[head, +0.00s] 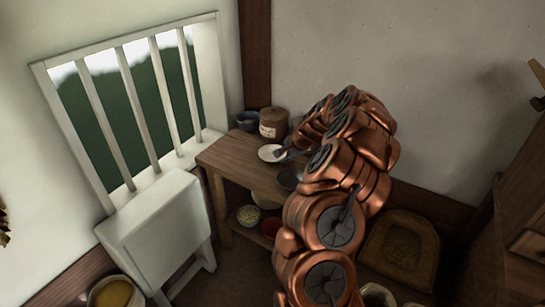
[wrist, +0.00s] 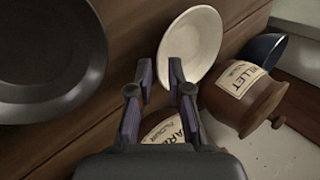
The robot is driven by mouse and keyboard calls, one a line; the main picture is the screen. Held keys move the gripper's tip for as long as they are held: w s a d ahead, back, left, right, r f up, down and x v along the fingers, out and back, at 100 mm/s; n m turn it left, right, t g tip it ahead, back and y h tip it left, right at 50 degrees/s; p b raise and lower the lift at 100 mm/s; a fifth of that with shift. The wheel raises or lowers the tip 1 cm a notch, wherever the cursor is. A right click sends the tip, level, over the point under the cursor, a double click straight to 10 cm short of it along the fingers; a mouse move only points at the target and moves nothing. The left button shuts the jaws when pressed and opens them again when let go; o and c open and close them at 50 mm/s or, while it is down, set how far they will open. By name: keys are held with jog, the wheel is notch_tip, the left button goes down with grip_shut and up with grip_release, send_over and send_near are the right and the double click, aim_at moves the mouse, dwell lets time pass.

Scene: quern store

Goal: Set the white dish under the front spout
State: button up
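The white dish (head: 268,153) lies on the wooden table, near its back end by the window. In the wrist view the dish (wrist: 203,40) is just ahead of my fingers, with the right finger overlapping it and its left rim in line with the gap. My gripper (wrist: 161,66) is open, with nothing held between the fingers. In the head view my gripper (head: 284,152) is at the dish's right side; I cannot tell if it touches. I cannot make out a front spout in either view.
A dark round dish (wrist: 42,55) lies close left in the wrist view.

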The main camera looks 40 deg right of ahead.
jog(key=shift+x, duration=0.85)
grip_shut()
